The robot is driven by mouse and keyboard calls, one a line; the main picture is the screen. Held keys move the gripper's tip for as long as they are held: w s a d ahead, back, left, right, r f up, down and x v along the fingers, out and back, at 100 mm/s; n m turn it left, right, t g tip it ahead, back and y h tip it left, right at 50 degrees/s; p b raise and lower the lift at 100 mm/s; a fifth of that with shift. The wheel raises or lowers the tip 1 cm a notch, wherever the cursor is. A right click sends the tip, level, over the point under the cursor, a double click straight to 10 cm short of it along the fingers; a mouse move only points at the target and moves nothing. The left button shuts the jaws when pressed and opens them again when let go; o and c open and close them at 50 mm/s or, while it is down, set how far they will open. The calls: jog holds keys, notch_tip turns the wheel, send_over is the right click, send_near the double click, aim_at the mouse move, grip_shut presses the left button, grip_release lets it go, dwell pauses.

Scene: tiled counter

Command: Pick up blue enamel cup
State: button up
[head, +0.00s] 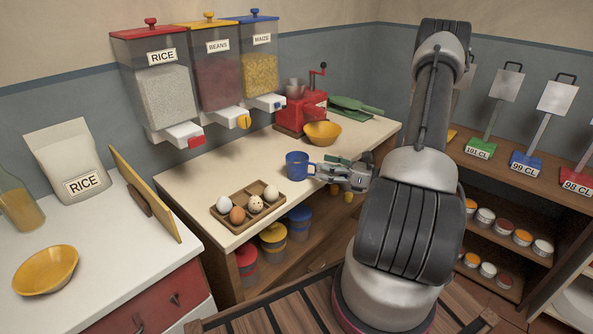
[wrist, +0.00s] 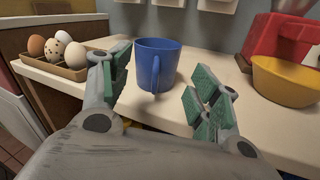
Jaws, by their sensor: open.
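The blue enamel cup (head: 296,166) stands upright on the cream counter, between the egg tray and the yellow bowl. In the wrist view the cup (wrist: 158,62) is just ahead of my fingers, with its handle pointing toward me. My gripper (head: 326,170) is to the right of the cup in the head view, low over the counter's front edge. In the wrist view my gripper (wrist: 162,88) is open, with green-padded fingers apart and nothing held.
A wooden egg tray (head: 228,221) with several eggs lies left of the cup. A yellow bowl (head: 322,134) and a red grinder (head: 292,117) stand behind to the right. Dispensers (head: 165,95) hang above the counter's back. A wooden board (head: 146,192) stands farther left. Counter around the cup is clear.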

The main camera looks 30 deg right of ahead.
aim_at(313, 164)
jog(key=x, duration=0.4)
jog(key=shift+w+a+r, duration=0.15)
jog(key=shift+a, duration=0.1)
jog(key=shift+c, duration=0.3)
grip_shut()
